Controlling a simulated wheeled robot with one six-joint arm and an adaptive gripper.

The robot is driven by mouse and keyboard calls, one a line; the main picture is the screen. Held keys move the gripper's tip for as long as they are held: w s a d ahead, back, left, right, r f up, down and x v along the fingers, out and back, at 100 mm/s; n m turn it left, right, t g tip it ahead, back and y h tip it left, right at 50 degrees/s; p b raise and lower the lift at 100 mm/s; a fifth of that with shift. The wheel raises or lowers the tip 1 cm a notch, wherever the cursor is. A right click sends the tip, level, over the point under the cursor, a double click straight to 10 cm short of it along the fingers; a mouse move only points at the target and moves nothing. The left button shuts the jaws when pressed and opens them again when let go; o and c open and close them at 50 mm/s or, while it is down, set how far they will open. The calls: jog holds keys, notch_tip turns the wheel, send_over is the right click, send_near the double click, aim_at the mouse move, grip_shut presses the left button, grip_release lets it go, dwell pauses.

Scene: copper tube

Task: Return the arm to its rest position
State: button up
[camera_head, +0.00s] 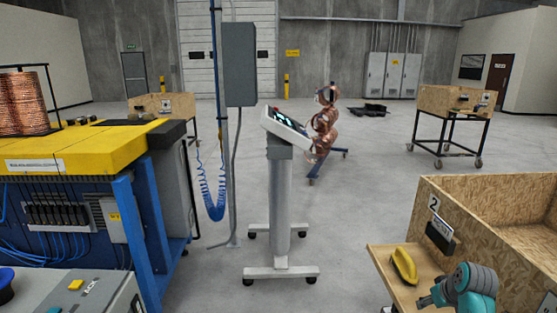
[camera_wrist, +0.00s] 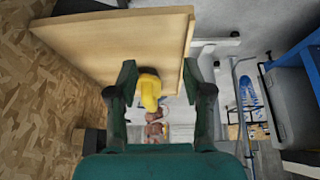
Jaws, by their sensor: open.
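My gripper (camera_wrist: 159,84) is open in the wrist view, with one dark green finger on each side and nothing held between them. A yellow object (camera_wrist: 149,88) shows between the fingers in that picture, at the edge of a wooden shelf (camera_wrist: 110,40). I cannot tell how far it is from the fingers. In the head view the yellow object (camera_head: 404,265) lies on the shelf at the front of a wooden crate. A teal and grey part of my arm (camera_head: 476,282) is just right of it, over the crate side. My fingertips are not clear in the head view.
The wooden crate (camera_head: 500,205) marked 2 fills the lower right. A screen stand (camera_head: 280,205) is in the middle, with a copper coil figure (camera_head: 325,125) behind it. A yellow-topped blue machine (camera_head: 75,160) stands left. Open floor lies between the stand and crate.

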jog(key=s+a+f+t, duration=0.3)
jog(key=s+a+f, duration=1.1)
jog(key=s+f, duration=0.35)
jog(key=s+a+f+t+h, duration=0.15)
jog(key=s+a, duration=0.35)
jog(key=s, duration=0.5)
jog(key=s+a+r+t, duration=0.1)
jog(key=s+a+r, duration=0.15)
jog(key=s, duration=0.55)
jog(key=s+a+r+t, duration=0.1)
jog(key=s+a+r, duration=0.15)
jog(key=s, duration=0.55)
jog(key=s+a+r+t+y, duration=0.1)
jog(key=s+a+r+t, duration=0.1)
jog(key=s+r, duration=1)
notch_tip(320, 180, up, 4)
jog(key=shift+s+a+r+t+y, duration=0.2)
jog(key=shift+s+t+y, duration=0.1)
jog(key=shift+t+y, duration=0.05)
jog(key=shift+c, duration=0.2)
